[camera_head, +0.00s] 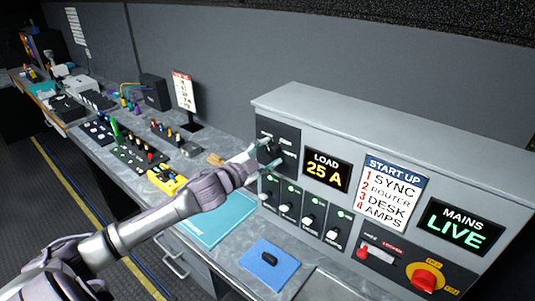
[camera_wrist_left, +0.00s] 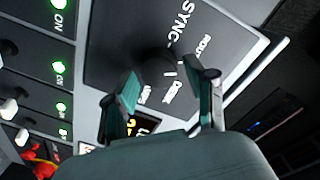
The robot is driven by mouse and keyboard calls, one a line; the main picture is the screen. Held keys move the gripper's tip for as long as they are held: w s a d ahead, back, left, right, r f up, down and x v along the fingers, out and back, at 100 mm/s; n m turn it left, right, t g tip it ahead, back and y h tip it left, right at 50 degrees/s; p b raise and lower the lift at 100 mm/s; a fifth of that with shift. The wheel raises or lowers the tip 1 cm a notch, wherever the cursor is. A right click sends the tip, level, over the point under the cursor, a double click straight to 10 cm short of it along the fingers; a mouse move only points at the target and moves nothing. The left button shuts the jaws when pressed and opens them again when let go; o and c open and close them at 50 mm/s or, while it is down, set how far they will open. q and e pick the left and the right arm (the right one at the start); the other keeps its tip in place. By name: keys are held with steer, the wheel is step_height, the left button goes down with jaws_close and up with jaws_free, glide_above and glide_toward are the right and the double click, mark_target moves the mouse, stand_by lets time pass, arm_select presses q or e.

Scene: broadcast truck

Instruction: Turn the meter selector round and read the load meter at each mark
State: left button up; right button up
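The meter selector (camera_wrist_left: 158,66) is a dark round knob on a dark plate at the left end of the grey panel. Labels around it in the left wrist view include SYNC, ROUTER and DESK. My left gripper (camera_head: 268,157) is at this plate. In the left wrist view its two green fingers (camera_wrist_left: 162,80) stand apart, one on each side of the knob, with gaps showing. I cannot tell which mark the knob points to. The load meter (camera_head: 326,170) reads 25 A in yellow, right of the selector. My right gripper is not in view.
Breaker switches (camera_head: 308,220) with green lights sit below the selector. A START UP card (camera_head: 391,190), a MAINS LIVE display (camera_head: 461,228) and a red rotary switch (camera_head: 425,277) are further right. A teal mat (camera_head: 220,218) and blue cloth (camera_head: 270,272) lie on the counter.

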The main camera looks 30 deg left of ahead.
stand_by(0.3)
arm_select(q)
steer(key=shift+s, duration=0.2)
steer(key=s, duration=0.4)
steer(key=s+a, duration=0.1)
steer(key=s, duration=0.6)
steer(key=shift+s+a+r, duration=0.15)
steer(key=shift+s+r, duration=0.1)
steer(key=shift+s, duration=0.05)
